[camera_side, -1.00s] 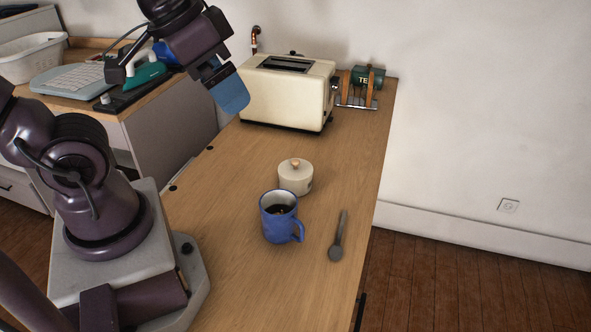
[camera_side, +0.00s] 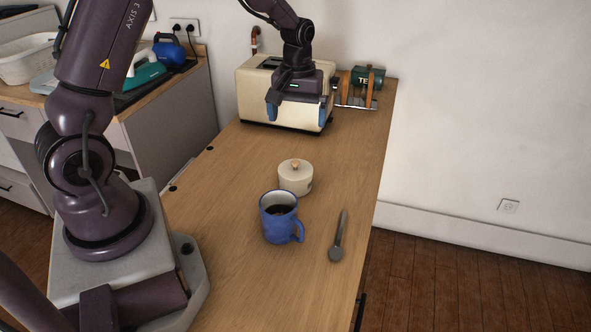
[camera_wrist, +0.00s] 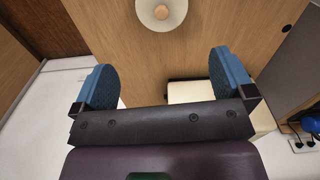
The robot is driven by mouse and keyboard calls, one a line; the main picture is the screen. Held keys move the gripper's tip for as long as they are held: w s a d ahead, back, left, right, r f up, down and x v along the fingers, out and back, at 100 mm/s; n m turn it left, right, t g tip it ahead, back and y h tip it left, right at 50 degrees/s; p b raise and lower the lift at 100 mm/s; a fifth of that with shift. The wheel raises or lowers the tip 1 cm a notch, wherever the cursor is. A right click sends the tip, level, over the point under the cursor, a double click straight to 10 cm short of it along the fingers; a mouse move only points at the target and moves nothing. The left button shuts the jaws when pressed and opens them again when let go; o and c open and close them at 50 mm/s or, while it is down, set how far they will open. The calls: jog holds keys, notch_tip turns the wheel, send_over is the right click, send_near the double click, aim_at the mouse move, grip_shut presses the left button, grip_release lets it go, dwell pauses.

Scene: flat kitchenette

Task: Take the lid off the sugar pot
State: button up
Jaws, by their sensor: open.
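The sugar pot (camera_side: 296,182) is a small cream pot standing upright on the wooden table. Its cream lid (camera_side: 295,166) with a light wooden knob sits on top. My gripper (camera_side: 298,112) is open and empty, fingers pointing down, above and behind the pot, in front of the toaster. In the wrist view the lid (camera_wrist: 161,12) shows from above at the top edge, partly cut off, beyond the gap between the two blue fingers (camera_wrist: 163,82).
A blue mug (camera_side: 279,218) with dark contents stands just in front of the pot. A grey spoon (camera_side: 338,236) lies to its right. A cream toaster (camera_side: 258,98) and a green tin (camera_side: 367,78) stand at the back. The table (camera_side: 235,200) left of the mug is clear.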

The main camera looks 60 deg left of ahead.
aim_at(296, 162)
jog(key=f, duration=1.2)
jog(key=shift+s+f, duration=0.25)
jog(key=shift+f, duration=0.15)
jog(key=c, duration=0.7)
